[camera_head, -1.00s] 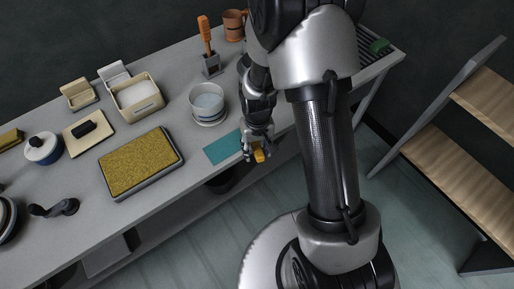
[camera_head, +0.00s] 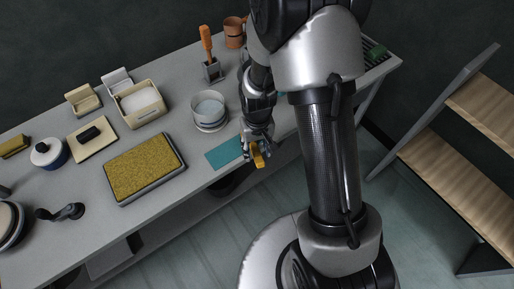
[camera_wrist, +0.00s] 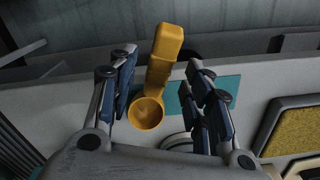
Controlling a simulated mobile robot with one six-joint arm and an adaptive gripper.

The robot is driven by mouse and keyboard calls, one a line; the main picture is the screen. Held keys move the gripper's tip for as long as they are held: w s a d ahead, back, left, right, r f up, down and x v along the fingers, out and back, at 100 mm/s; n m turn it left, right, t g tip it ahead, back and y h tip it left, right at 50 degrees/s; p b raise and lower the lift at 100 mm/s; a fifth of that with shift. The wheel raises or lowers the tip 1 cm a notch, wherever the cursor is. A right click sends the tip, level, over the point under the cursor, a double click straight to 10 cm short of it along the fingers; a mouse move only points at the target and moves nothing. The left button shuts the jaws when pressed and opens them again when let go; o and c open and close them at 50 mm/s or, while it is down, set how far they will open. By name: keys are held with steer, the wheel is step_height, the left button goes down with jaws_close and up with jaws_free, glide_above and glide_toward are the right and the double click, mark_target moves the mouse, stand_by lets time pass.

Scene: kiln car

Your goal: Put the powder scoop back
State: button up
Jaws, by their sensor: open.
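The powder scoop (camera_wrist: 164,61) is yellow-orange, with a round bowl and a thick handle. In the wrist view it lies between the two fingers of my gripper (camera_wrist: 160,75), with a visible gap on either side. My gripper is open. In the head view the scoop (camera_head: 257,156) shows just beyond the fingertips of my gripper (camera_head: 256,144), at the bench's front edge. Its handle points toward the floor side. A flat teal mat (camera_head: 223,154) lies on the bench just left of the gripper; it also shows in the wrist view (camera_wrist: 226,88).
A white-grey round pot (camera_head: 209,112) stands behind the mat. A gold-topped tray (camera_head: 145,167), a box of white powder (camera_head: 142,103) and a lidded blue-white jar (camera_head: 48,153) stand further left. An orange-handled brush in a holder (camera_head: 211,70) and a brown mug (camera_head: 234,33) are behind.

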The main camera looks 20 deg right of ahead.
steer(key=shift+r+p, duration=1.05)
steer(key=shift+r, duration=0.5)
step_height(320, 180, up, 12)
steer(key=shift+s, duration=0.15)
